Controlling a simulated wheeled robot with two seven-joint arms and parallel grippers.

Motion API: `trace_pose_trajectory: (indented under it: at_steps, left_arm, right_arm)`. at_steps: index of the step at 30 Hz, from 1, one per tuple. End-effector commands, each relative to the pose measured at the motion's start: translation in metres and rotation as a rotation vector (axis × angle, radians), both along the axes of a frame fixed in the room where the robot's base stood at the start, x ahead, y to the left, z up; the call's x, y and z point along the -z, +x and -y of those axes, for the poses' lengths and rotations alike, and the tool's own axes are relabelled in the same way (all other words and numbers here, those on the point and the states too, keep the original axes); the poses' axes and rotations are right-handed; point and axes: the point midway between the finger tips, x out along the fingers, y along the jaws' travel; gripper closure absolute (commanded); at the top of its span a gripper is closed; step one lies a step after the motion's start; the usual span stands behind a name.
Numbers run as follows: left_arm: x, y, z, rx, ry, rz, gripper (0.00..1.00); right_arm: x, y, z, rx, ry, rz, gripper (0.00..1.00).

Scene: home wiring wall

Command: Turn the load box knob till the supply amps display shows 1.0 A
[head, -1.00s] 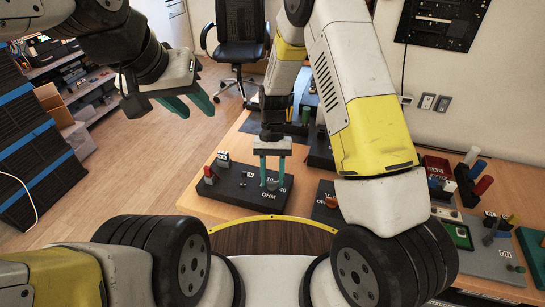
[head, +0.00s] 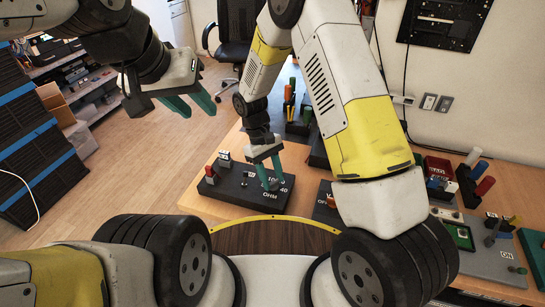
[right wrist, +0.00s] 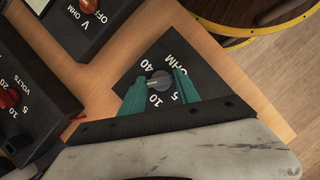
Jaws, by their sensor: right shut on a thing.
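The dark load box (head: 232,190), lettered OHM with numbers around its dial, sits at the near left of the wooden table. In the right wrist view its grey knob (right wrist: 160,79) stands between the green fingers, with numbers 5, 10 and 40 showing nearby. My right gripper (head: 270,181) is shut on this knob; it also shows in the right wrist view (right wrist: 160,88). My left gripper (head: 194,106) hangs open and empty over the floor, left of the table. I cannot make out a supply amps display.
A dark box marked VOLTS (right wrist: 15,105) and another marked V and OFF (right wrist: 92,18) stand beside the load box. Tools and a grey board (head: 495,257) lie at the table's right. A chair (head: 236,50) stands behind. Bare floor lies left of the table.

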Motion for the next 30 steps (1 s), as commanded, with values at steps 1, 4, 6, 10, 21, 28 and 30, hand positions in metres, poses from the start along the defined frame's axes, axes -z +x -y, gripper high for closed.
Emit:
trace_pose_trajectory:
  at_steps: [1, 4, 6, 10, 21, 28, 30]
  left_arm:
    - [0.0, 0.0, 0.0, 0.0, 0.0, 0.0, 0.64]
    - [0.0, 0.0, 0.0, 0.0, 0.0, 0.0, 0.64]
    - [0.0, 0.0, 0.0, 0.0, 0.0, 0.0, 0.64]
    - [0.0, 0.0, 0.0, 0.0, 0.0, 0.0, 0.64]
    - [0.0, 0.0, 0.0, 0.0, 0.0, 0.0, 0.64]
    - [0.0, 0.0, 0.0, 0.0, 0.0, 0.0, 0.64]
    - [0.0, 0.0, 0.0, 0.0, 0.0, 0.0, 0.64]
  right_arm:
    - [-0.0005, 0.0004, -0.0004, -0.012, 0.002, 0.001, 1.0]
    - [-0.0005, 0.0004, -0.0004, -0.027, 0.001, 0.002, 1.0]
    - [-0.0004, 0.0004, -0.0003, -0.034, 0.001, 0.002, 1.0]
    - [-0.0006, 0.0004, -0.0002, -0.037, 0.001, 0.002, 1.0]
    - [-0.0005, 0.0004, -0.0002, -0.036, 0.001, 0.002, 0.4]
    - [-0.0002, 0.0, -0.0001, -0.036, 0.0, 0.001, 0.4]
    - [-0.0005, 0.0002, -0.0003, -0.035, 0.0, 0.001, 0.4]
